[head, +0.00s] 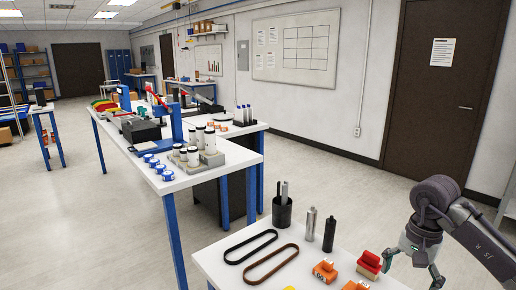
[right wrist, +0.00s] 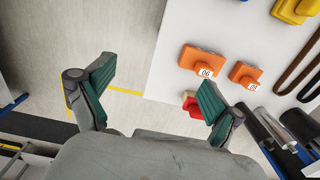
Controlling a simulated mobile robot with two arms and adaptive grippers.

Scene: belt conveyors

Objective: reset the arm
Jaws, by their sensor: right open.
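My right gripper (head: 411,272) is at the right of the head view, beside the right end of the near white table (head: 222,262). In the right wrist view the same gripper (right wrist: 157,92) has its two green-padded fingers spread wide, with nothing between them. Floor and the table's edge show beyond the fingers. A red block (head: 369,262) on the table is the closest object to it in the head view; in the wrist view the block (right wrist: 192,106) is partly hidden by a finger. My left gripper is not in view.
The near table holds orange blocks (head: 325,270), a black belt (head: 250,247), a brown belt (head: 271,264), a black cup (head: 282,212), a silver bottle (head: 311,223) and a black bottle (head: 329,234). A longer table (head: 195,181) stands behind. Open floor (head: 325,180) lies toward the door.

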